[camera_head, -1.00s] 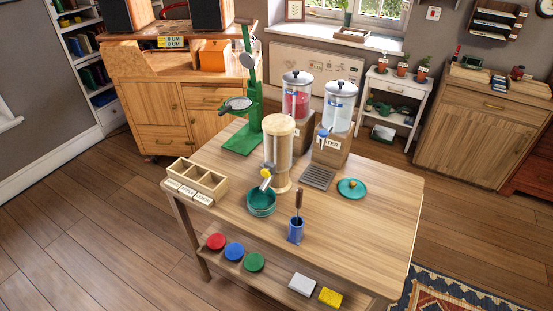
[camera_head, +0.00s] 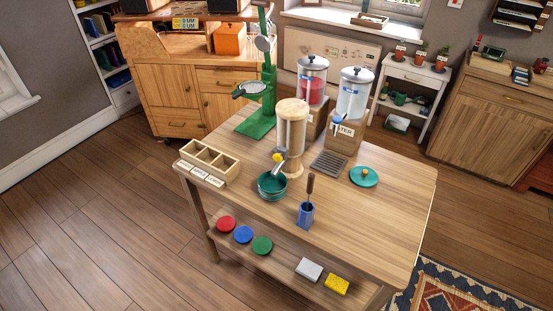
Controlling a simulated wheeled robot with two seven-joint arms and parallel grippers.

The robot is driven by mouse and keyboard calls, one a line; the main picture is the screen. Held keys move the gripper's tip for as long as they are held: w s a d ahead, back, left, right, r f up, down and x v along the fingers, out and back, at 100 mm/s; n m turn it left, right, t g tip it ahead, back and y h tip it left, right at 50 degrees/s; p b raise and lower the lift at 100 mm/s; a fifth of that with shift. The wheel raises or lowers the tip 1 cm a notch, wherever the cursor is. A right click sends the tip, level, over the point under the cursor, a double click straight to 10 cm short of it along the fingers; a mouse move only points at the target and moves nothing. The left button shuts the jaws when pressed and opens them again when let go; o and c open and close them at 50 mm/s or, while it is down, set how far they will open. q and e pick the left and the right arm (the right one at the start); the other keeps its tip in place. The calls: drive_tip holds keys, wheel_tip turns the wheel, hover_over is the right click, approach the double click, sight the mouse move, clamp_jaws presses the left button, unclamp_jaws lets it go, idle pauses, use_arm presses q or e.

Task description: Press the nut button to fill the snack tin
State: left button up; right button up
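A wooden and clear dispenser (camera_head: 291,140) stands upright on the wooden table. A yellow knob, possibly the nut button (camera_head: 278,158), sits on its lower front, on a light spout. An open teal tin (camera_head: 272,187) stands directly below this spout. The contents of the tin are too small to tell. A teal lid with a yellow knob (camera_head: 364,176) lies on the table to the right of the tin. Neither of my grippers is in view.
A blue holder with a brown-handled tool (camera_head: 306,213) stands right of the tin. A wooden compartment box (camera_head: 209,162) is to the left, and a green stand (camera_head: 258,122) behind. A water dispenser (camera_head: 352,108) and a red-filled one (camera_head: 312,90) stand behind. The table's front right is clear.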

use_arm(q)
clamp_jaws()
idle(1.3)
